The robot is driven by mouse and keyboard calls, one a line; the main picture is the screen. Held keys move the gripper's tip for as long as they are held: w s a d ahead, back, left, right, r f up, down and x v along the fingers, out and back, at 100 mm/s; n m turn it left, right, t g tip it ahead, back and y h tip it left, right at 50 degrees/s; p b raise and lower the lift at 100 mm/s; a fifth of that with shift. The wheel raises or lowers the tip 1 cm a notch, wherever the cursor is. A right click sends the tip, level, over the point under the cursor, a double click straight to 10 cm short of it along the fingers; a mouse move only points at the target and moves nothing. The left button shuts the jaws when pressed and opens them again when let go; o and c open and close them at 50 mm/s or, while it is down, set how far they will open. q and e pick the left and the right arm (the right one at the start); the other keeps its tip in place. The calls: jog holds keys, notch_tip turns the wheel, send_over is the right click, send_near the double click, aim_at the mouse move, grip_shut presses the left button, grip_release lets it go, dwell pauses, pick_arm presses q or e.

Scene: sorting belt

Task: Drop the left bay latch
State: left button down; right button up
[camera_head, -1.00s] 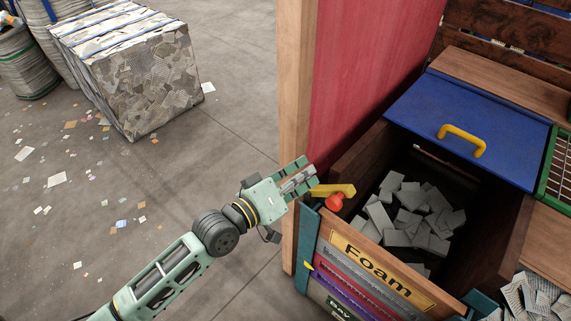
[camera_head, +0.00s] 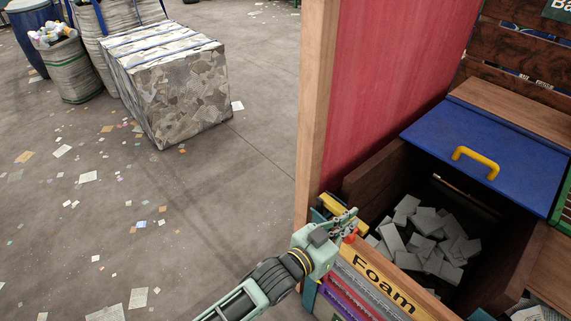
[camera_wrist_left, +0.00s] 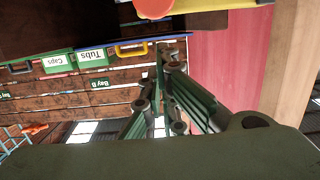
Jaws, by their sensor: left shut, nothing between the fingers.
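The latch is a yellow bar (camera_head: 331,203) with a red knob (camera_head: 350,237) at the left front corner of the Foam bay (camera_head: 385,282). The bar slants down to the right in the head view and is partly hidden behind my gripper. My left gripper (camera_head: 350,220) is shut and empty, with its fingers over the bar, just above the knob; I cannot tell whether they touch. In the left wrist view, the red knob (camera_wrist_left: 154,7) and yellow bar (camera_wrist_left: 225,4) show at the top edge, beyond the closed fingertips (camera_wrist_left: 168,58).
A wooden post (camera_head: 316,120) with a red panel (camera_head: 390,80) stands close beside my left gripper. The bay holds grey foam pieces (camera_head: 430,238); a blue lid (camera_head: 490,150) with a yellow handle lies behind. A paper bale (camera_head: 175,95) stands on open, littered floor.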

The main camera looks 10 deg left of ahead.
aim_at(351, 234)
pick_arm(q)
jog(key=shift+s+d+f+b, duration=0.2)
jog(key=shift+s+d+f, duration=0.05)
jog(key=shift+f, duration=0.4)
jog(key=shift+s+d+f+b, duration=0.2)
jog(key=shift+d+f, duration=0.05)
jog(key=shift+f, duration=0.35)
pick_arm(e)
jog(key=shift+d+f, duration=0.4)
jog(key=shift+f, duration=0.15)
pick_arm(q)
jog(key=shift+f, duration=0.1)
pick_arm(e)
jog(key=shift+s, duration=0.15)
